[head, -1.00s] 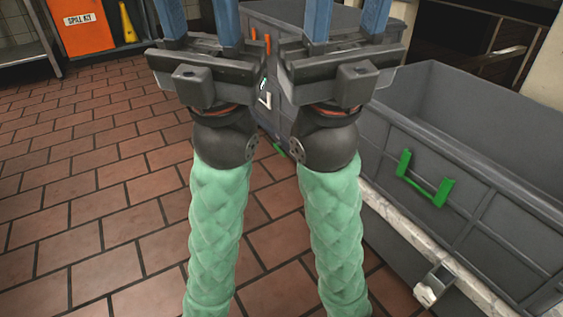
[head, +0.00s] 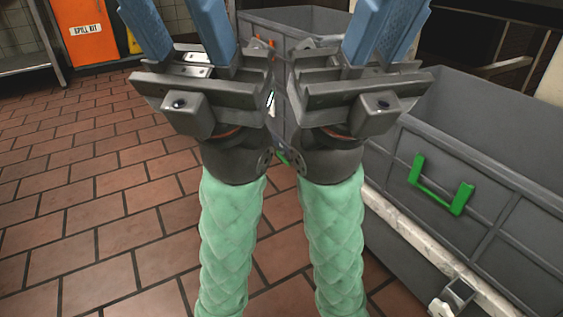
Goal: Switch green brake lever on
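A green U-shaped handle (head: 438,188) is on the side of the large grey bin at the right; it is the clearest green lever-like part. My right gripper (head: 387,22) is also open and empty, up and left of the green handle. Neither gripper touches a green part. The fingertips are cut off by the top edge.
The grey bin (head: 500,145) fills the right side, with a pale rail (head: 425,242) and a metal latch (head: 450,300) below it. Another grey bin (head: 300,20) stands behind my grippers. An orange spill kit cabinet (head: 90,30) is at the back left. The brick-tiled floor (head: 90,190) at left is clear.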

